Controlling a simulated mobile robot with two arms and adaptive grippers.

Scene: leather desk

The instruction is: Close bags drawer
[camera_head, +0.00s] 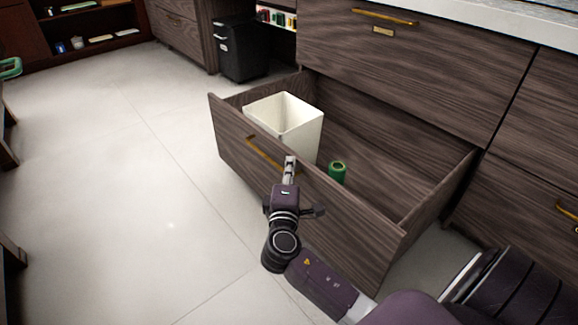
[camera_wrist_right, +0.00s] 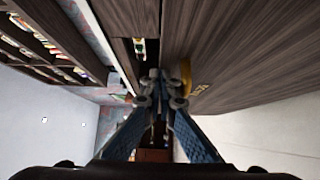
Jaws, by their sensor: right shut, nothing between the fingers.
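The bags drawer (camera_head: 352,215) is a dark wood-grain drawer, pulled well out from the cabinet in the head view. Its brass handle (camera_head: 262,153) is on the front panel, partly hidden behind my right gripper. Inside the drawer stand a white open bin (camera_head: 290,125) and a small green cylinder (camera_head: 337,172). My right gripper (camera_head: 290,163) is shut and empty, at the drawer's front panel just right of the handle. In the right wrist view its fingertips (camera_wrist_right: 160,92) are together, close to wood-grain panelling and a yellow-brass piece (camera_wrist_right: 186,75). I cannot tell whether they touch. My left gripper is not in view.
A closed drawer with a brass handle (camera_head: 385,16) sits above the open one. A black cabinet (camera_head: 240,48) stands behind it to the left. Pale floor tiles (camera_head: 110,170) left of the drawer are clear. Dark furniture edges the far left.

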